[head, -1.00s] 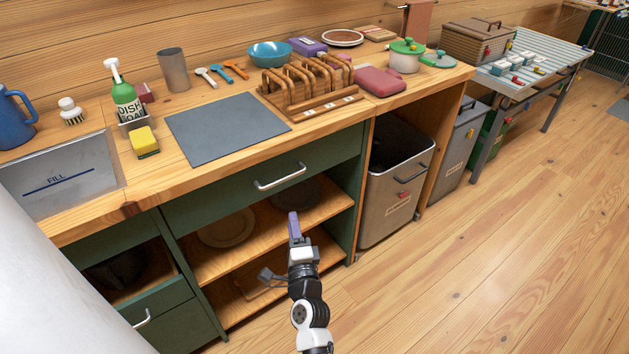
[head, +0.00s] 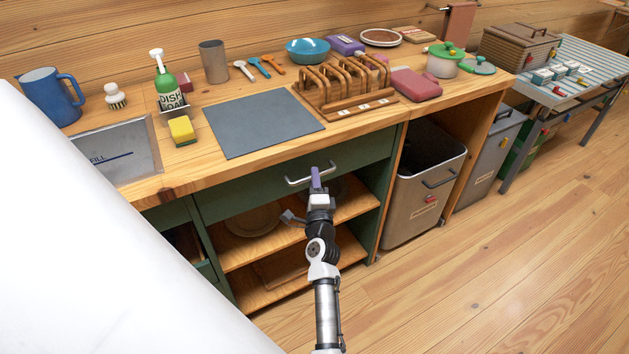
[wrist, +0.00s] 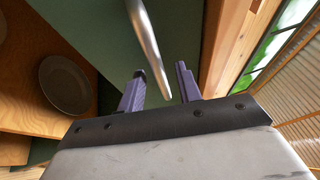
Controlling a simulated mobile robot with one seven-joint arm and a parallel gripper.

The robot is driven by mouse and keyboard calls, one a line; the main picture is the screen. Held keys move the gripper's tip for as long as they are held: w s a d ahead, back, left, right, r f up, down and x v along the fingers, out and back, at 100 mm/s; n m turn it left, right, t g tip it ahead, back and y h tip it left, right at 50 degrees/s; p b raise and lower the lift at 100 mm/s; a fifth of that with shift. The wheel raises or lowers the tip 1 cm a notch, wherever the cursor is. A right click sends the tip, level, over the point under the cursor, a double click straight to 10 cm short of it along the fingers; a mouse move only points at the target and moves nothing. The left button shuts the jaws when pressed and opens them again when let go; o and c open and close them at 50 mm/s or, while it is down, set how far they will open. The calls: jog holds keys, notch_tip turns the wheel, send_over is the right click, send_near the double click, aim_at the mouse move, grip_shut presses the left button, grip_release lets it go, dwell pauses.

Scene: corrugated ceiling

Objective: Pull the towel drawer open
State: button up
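A green drawer (head: 245,192) with a silver bar handle (head: 296,182) sits shut under the wooden counter; no towel label is visible on it. In the head view my gripper (head: 316,178) overlaps the right part of the handle. In the wrist view my gripper (wrist: 160,85) is open, its two purple fingers apart. I see no clear contact. The inside of the drawer is hidden.
Open shelves with plates (head: 252,222) lie below the drawer. A grey bin (head: 425,195) stands to the right under the counter. The counter (head: 190,163) above holds a grey mat and a wooden rack (head: 350,108). The wooden floor (head: 470,270) at right is clear.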

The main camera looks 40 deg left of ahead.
jog(key=shift+w+a, duration=0.1)
jog(key=shift+w, duration=0.05)
grip_shut()
dwell(0.4)
